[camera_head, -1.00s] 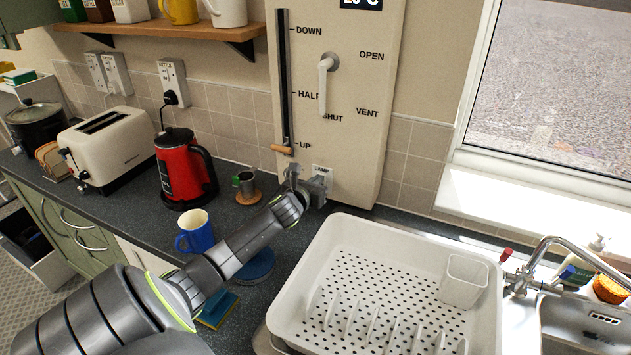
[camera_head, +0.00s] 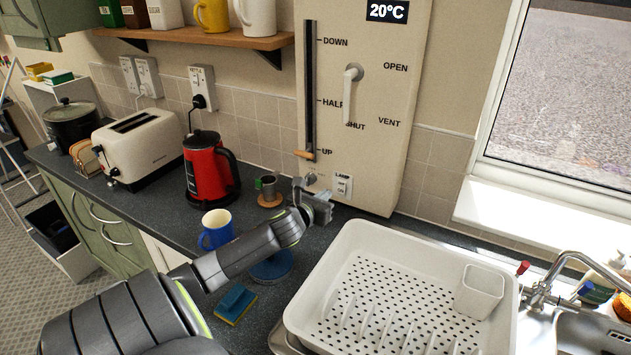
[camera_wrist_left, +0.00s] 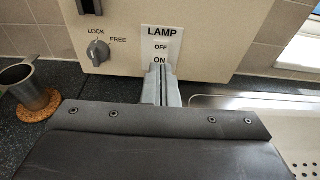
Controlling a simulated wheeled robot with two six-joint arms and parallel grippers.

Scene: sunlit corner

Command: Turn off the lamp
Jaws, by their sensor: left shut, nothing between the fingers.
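The lamp switch (camera_head: 343,186) is a small white plate labelled LAMP, low on the cream wall panel (camera_head: 385,165). In the left wrist view the lamp plate (camera_wrist_left: 162,40) shows OFF above ON. My left gripper (camera_head: 328,205) is shut and empty, just in front of and below the plate. In the left wrist view its closed fingertips (camera_wrist_left: 160,72) overlap the plate's lower edge by the word ON. I cannot tell whether they touch the plate. The lamp itself is not recognisable in view. My right gripper is not in view.
A LOCK/FREE knob (camera_wrist_left: 98,50) sits left of the plate. A lever with a wooden handle (camera_head: 304,154) is above it. A metal cup (camera_head: 268,188), blue mug (camera_head: 216,230) and red kettle (camera_head: 210,168) stand left. A white dish rack (camera_head: 400,245) is right of my arm.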

